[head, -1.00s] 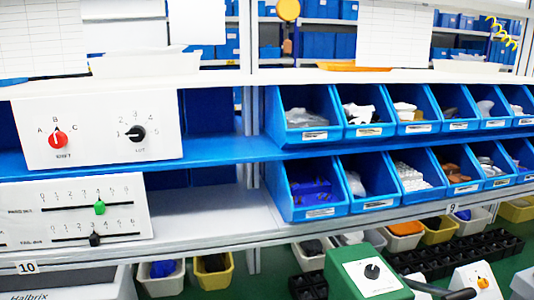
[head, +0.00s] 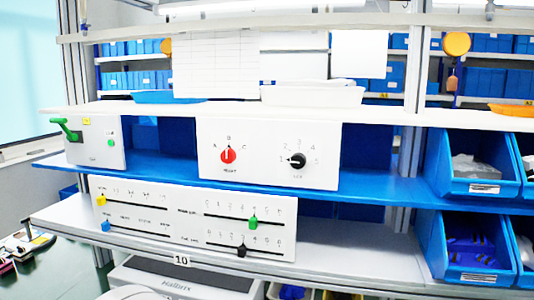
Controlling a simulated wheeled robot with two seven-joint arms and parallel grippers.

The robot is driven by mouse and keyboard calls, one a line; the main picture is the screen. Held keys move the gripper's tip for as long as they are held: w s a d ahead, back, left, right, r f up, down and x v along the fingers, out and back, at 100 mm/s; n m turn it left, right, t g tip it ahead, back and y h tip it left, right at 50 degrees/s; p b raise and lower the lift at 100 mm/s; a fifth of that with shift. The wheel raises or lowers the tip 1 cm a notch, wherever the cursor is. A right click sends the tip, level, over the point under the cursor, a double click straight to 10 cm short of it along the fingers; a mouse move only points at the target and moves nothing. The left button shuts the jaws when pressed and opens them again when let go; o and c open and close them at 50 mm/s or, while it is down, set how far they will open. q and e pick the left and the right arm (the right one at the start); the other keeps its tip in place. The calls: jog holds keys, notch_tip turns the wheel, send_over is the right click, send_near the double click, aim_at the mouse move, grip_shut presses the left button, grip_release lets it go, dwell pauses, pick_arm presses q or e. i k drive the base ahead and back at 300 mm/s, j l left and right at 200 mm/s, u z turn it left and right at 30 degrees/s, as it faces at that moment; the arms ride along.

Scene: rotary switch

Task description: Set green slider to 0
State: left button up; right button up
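The green slider (head: 253,222) is a knob on the upper right track of a wide white slider panel (head: 190,250) on the lower shelf. It sits right of the middle of its track, near the 4 mark as far as the small digits can be read. The 0 mark is at the left end of that track. Neither of my grippers is in view.
The same panel has a black slider (head: 242,250) below, and yellow (head: 101,200) and blue (head: 106,225) sliders at left. Above stand a white box with red (head: 228,156) and black (head: 297,160) rotary knobs, and a green-lever box (head: 96,143). Blue bins (head: 480,190) are at right.

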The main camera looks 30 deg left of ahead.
aim_at(253, 221)
jog(key=k+u, duration=0.1)
jog(key=u, duration=1.4)
